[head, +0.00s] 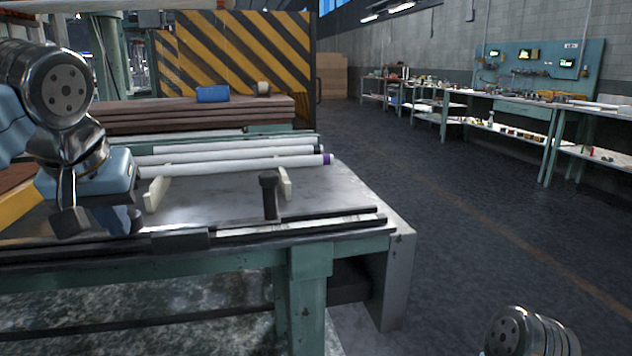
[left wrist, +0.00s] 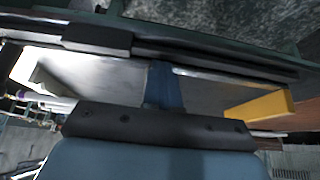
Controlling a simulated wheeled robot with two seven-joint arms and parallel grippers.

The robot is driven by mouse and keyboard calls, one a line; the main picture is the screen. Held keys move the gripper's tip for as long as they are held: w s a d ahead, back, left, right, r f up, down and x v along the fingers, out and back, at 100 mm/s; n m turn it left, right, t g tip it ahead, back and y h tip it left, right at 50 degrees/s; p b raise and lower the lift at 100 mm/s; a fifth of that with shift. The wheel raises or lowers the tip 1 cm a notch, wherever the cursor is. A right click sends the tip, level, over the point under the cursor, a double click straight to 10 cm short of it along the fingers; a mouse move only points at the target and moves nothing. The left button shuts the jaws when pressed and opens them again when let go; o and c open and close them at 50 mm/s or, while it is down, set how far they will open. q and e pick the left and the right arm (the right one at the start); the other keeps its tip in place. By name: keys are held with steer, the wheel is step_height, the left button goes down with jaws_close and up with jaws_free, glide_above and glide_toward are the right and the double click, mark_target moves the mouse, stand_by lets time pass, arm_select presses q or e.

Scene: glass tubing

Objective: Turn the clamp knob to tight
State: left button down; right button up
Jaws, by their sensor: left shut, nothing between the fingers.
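A dark knob on a short upright stem, which looks like the clamp knob (head: 268,182), stands near the front edge of the workbench (head: 215,195) in the head view. Its setting cannot be told. My left gripper (head: 126,222) is shut and empty, well to the left of the knob and low over the bench's front part. In the left wrist view its blue fingers (left wrist: 163,85) are together with nothing between them. The knob cannot be made out there. My right gripper is out of view; only part of my right arm shows at the lower right.
White tubes (head: 235,167), one with a purple end, lie behind the knob near pale supports (head: 157,192). A dark rail (head: 300,225) with a dark block (head: 180,240) runs along the front edge. A yellow piece (head: 20,205) is at the left. Bare benchtop lies between gripper and knob.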

arm_select(q)
steer(key=shift+a, duration=0.3)
steer(key=shift+s, duration=0.1)
step_height(320, 180, up, 6)
steer(key=p, duration=0.2)
steer(key=shift+s, duration=0.3)
steer(key=shift+d, duration=0.1)
